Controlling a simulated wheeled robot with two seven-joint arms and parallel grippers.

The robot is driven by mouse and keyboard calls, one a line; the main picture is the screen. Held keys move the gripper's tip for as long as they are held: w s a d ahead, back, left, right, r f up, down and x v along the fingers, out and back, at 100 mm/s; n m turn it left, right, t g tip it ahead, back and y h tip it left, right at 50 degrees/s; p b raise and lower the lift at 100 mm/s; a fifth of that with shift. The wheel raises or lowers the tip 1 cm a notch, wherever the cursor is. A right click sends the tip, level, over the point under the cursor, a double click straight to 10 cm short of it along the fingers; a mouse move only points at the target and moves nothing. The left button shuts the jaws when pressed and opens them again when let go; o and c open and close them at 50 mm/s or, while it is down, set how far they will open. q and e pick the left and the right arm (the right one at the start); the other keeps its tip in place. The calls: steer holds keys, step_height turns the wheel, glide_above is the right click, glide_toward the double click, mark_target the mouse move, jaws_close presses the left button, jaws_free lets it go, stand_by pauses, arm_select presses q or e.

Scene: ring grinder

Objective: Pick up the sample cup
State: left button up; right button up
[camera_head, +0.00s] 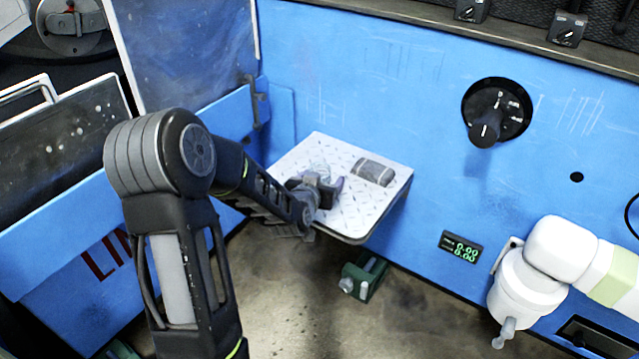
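My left arm comes in from the left, and its gripper (327,186) is low over the white tread-patterned shelf (355,212). A small pale, partly see-through object (318,168) shows just behind the gripper. It may be the sample cup, but the gripper hides part of it. I cannot tell whether the fingers touch it or are shut on it. A dark grey cylinder-like object (373,172) lies on the shelf to the right of the gripper, apart from it. My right gripper is not in view.
The shelf sticks out from a blue machine wall (400,80). A black rotary knob (487,132) and a green digital display (461,247) are on that wall. A white pipe-like fitting (530,275) stands at the right. A green clamp-like part (364,277) is below the shelf.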

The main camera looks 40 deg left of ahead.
arm_select(q)
steer(key=c, duration=1.4)
step_height(320, 180, up, 10)
steer(key=p, duration=0.4)
stand_by(0.4)
